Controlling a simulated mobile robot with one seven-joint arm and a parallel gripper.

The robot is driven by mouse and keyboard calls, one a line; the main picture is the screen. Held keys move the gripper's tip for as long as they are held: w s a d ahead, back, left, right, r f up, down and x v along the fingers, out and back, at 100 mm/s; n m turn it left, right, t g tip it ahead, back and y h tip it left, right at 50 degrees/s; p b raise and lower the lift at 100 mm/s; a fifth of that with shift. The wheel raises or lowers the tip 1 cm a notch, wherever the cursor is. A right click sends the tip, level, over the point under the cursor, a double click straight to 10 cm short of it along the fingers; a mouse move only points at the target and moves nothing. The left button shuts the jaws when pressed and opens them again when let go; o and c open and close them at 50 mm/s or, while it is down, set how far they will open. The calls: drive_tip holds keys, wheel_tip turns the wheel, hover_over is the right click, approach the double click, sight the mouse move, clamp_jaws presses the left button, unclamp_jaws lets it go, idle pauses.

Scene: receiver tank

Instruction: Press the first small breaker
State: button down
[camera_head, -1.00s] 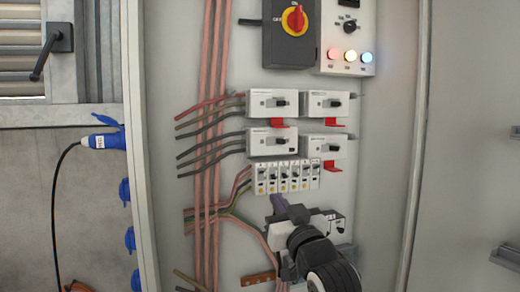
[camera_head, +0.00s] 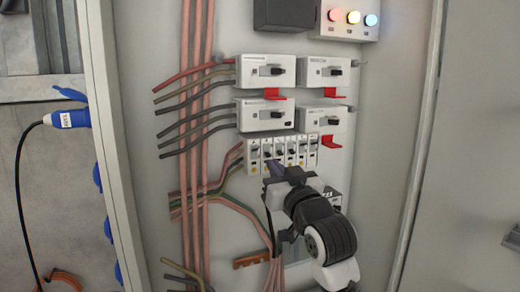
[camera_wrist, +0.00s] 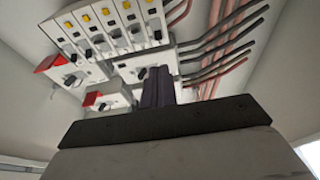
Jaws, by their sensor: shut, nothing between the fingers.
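A row of several small white breakers (camera_head: 300,150) with dark levers sits on the panel below the larger breakers. The first small breaker (camera_head: 253,158) is at the left end of the row. In the wrist view, the row (camera_wrist: 112,28) shows at the top with yellow marks, and the first one (camera_wrist: 154,18) is at its right end. My gripper (camera_head: 272,168) is shut and empty, at the lower left part of the row. In the wrist view, its dark fingers (camera_wrist: 157,92) point up toward the breakers. I cannot tell whether the tips touch anything.
Larger white breakers (camera_head: 265,71) stand above the row, some with red tabs (camera_head: 331,141). Wires and pink pipes (camera_head: 198,130) run on the left. A box with lit lamps (camera_head: 345,28) is at the top. The cabinet's side edges (camera_head: 115,160) bound the space.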

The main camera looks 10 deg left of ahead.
drive_tip(key=p, duration=0.3)
approach(254, 142)
drive_tip(key=x, duration=0.5)
drive_tip(key=shift+a+r, duration=0.1)
drive_tip(key=shift+r, duration=0.2)
drive_tip(key=shift+w+a+p, duration=0.3)
drive_tip(key=shift+w+a, duration=0.05)
drive_tip(key=shift+w, duration=0.25)
drive_tip(key=shift+f, duration=0.1)
